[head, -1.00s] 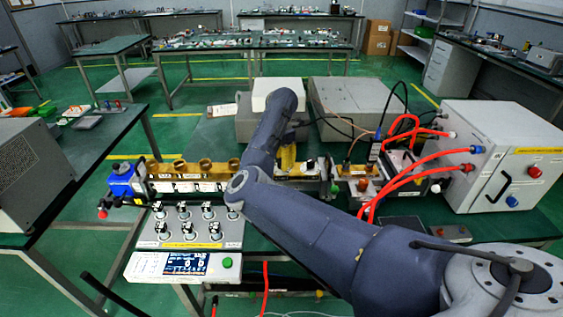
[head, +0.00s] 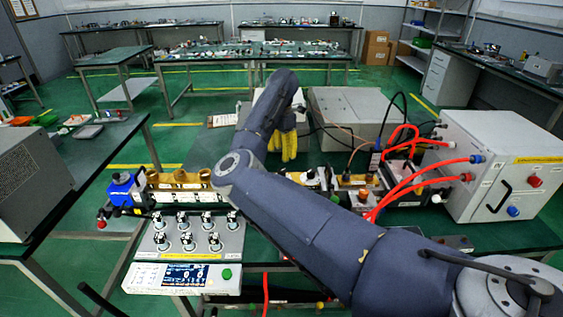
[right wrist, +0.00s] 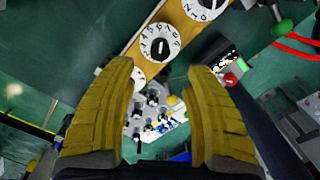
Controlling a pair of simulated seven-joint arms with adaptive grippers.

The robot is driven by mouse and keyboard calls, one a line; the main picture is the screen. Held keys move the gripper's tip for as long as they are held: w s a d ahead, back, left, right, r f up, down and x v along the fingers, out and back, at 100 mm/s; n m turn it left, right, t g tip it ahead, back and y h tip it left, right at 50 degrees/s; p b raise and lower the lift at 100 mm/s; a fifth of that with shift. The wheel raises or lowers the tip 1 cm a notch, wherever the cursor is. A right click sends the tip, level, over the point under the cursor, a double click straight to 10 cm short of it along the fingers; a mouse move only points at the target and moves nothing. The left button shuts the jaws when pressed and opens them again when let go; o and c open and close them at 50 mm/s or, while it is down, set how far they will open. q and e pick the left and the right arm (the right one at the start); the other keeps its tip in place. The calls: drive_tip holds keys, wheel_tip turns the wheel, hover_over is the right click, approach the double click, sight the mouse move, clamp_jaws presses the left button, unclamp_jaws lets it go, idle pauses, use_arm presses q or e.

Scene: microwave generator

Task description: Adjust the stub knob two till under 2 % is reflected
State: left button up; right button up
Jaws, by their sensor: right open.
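My right gripper (head: 283,148) has yellow fingers that hang behind my forearm in the head view. In the right wrist view the gripper (right wrist: 165,115) is open, with nothing between its fingers. A brass bar beyond the fingertips carries white numbered dials: one in the middle (right wrist: 160,42), one at the top edge (right wrist: 205,8), and one partly hidden by the left finger (right wrist: 104,77). I cannot tell which dial is stub knob two. In the head view the brass stub section (head: 178,178) lies left of my elbow, partly covered by it. My left gripper is not in view.
A control box (head: 190,250) with several small knobs and a lit display (head: 186,275) stands in front; its digits are too small to read surely. A grey cabinet (head: 490,160) with red hoses stands at the right. Cables cross the bench beside the arm.

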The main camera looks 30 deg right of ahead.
drive_tip(key=shift+r, duration=1.45)
